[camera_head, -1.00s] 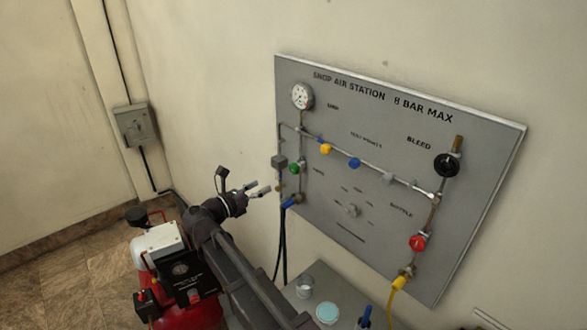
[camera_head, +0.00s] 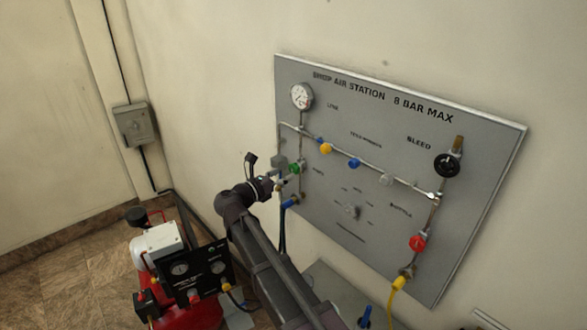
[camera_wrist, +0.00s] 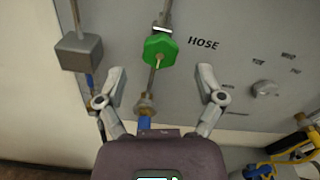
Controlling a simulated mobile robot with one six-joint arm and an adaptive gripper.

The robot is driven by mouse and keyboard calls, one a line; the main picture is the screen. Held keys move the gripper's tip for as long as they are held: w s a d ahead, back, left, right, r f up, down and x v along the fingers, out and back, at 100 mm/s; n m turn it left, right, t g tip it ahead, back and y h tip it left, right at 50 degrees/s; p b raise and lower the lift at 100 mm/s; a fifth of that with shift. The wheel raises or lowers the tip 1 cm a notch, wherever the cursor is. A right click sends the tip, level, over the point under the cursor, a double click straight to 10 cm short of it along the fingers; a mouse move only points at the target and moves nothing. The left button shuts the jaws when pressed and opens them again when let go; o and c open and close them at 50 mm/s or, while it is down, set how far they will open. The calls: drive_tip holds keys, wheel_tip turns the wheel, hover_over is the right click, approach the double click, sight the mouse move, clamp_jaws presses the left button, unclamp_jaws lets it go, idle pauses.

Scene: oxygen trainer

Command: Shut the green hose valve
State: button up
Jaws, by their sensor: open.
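The green hose valve (camera_wrist: 160,49) is a lobed green knob on a vertical pipe, beside the HOSE label in the wrist view. In the head view the green valve (camera_head: 295,168) sits at the lower left of the grey panel. The pipe's lower end has a brass fitting and blue hose end (camera_wrist: 145,122).
A grey box (camera_wrist: 80,50) stands left of the knob, close to the left finger. A gauge (camera_head: 301,96), yellow knob (camera_head: 326,148), blue knob (camera_head: 354,163), black bleed knob (camera_head: 446,165) and red bottle knob (camera_head: 417,242) are on the panel. A red compressor (camera_head: 180,312) stands below left.

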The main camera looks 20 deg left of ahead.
sight(292, 169)
drive_tip(key=shift+x, duration=2.4)
drive_tip(key=c, duration=1.2)
